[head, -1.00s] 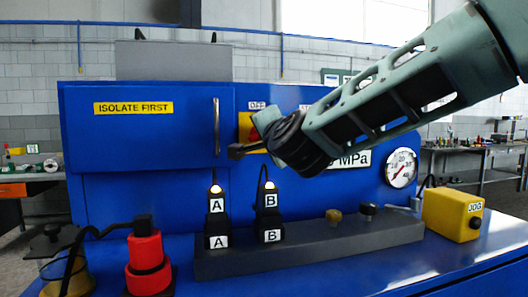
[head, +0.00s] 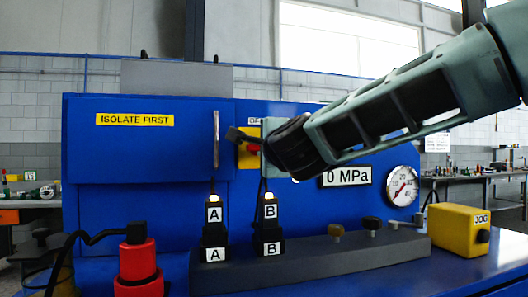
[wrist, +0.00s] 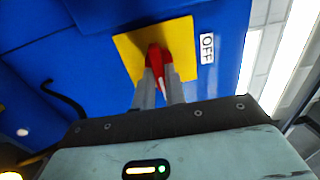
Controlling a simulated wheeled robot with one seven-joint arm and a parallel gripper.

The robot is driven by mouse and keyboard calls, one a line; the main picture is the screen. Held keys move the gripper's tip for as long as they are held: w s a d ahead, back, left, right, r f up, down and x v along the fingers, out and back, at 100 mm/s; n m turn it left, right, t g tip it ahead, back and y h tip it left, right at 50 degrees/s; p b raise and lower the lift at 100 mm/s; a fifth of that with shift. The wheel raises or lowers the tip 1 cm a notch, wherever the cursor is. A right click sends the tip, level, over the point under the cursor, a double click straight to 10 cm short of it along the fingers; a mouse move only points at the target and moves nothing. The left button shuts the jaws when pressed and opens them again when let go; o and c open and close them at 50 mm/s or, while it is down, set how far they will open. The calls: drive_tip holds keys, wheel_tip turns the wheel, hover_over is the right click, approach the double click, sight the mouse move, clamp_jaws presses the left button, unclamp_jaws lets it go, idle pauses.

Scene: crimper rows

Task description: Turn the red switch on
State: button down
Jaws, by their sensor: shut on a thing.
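The red switch (wrist: 155,58) is a red handle with a pale line on a square yellow plate (wrist: 128,45) on the blue cabinet. My gripper (wrist: 157,85) has its two grey fingers shut on the red handle, one on each side. An OFF label (wrist: 207,48) is beside the plate in the wrist view. In the head view my gripper (head: 238,136) is in front of the yellow plate (head: 248,159), and my arm comes in from the right. My wrist hides most of the switch and part of the OFF label there.
Left of the plate are a vertical door handle (head: 216,138) and an ISOLATE FIRST label (head: 135,119). Plugs A (head: 214,235) and B (head: 269,233) stand below, with a red cylinder (head: 138,262) at left. A gauge (head: 402,186) and yellow JOG box (head: 458,230) are at right.

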drive_tip(key=c, duration=1.4)
unclamp_jaws()
drive_tip(key=shift+c, duration=0.2)
drive_tip(key=b+v, duration=0.1)
drive_tip(key=v, duration=1.6)
drive_tip(key=shift+s, duration=0.2)
